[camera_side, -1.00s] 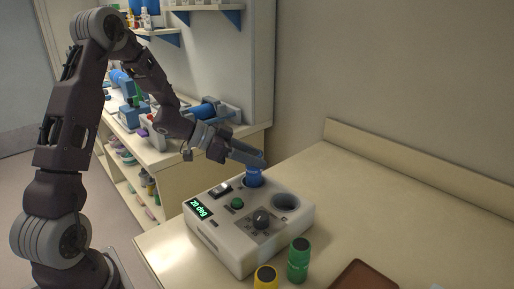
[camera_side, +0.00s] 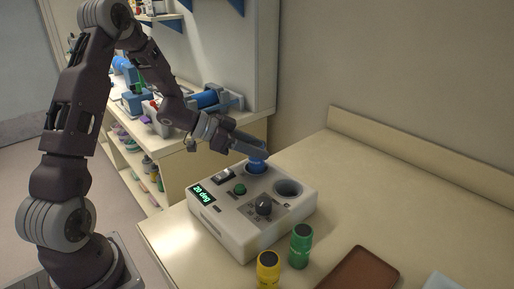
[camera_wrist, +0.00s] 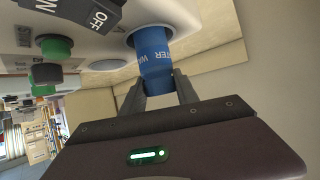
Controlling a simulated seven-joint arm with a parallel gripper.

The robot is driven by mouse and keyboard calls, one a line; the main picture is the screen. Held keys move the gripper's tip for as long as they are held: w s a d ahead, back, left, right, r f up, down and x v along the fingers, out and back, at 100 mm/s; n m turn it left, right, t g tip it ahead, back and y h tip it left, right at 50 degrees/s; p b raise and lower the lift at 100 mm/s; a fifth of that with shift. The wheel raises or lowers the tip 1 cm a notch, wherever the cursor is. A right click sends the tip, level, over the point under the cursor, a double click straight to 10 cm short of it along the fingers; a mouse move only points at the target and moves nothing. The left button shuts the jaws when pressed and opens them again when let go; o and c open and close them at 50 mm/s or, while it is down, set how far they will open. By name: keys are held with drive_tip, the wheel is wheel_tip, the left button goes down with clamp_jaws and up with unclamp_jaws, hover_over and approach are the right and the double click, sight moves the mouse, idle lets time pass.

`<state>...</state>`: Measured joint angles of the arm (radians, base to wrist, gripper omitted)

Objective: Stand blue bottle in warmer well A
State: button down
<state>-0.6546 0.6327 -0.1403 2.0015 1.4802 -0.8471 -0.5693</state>
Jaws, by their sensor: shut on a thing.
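The blue bottle (camera_side: 257,166) is upright at the back well of the pale warmer (camera_side: 236,229), its lower part hidden inside the well. In the wrist view the bottle (camera_wrist: 153,52) shows white lettering and enters the round opening. My gripper (camera_side: 262,154) is shut on the bottle's upper part; its two fingers (camera_wrist: 158,92) flank it in the wrist view. The other well (camera_side: 288,188) is empty.
The warmer's top has a green button (camera_side: 240,189), a dark knob (camera_side: 264,205), a rocker switch (camera_side: 223,174) and a "20 deg" display (camera_side: 203,192). A green bottle (camera_side: 300,246) and a yellow bottle (camera_side: 267,271) stand in front. A brown tray (camera_side: 385,257) lies right. The counter behind is clear.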

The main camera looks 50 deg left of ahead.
drive_tip(key=shift+f, duration=0.65)
idle(0.3)
drive_tip(key=c, duration=1.2)
unclamp_jaws()
drive_tip(key=v, duration=1.1)
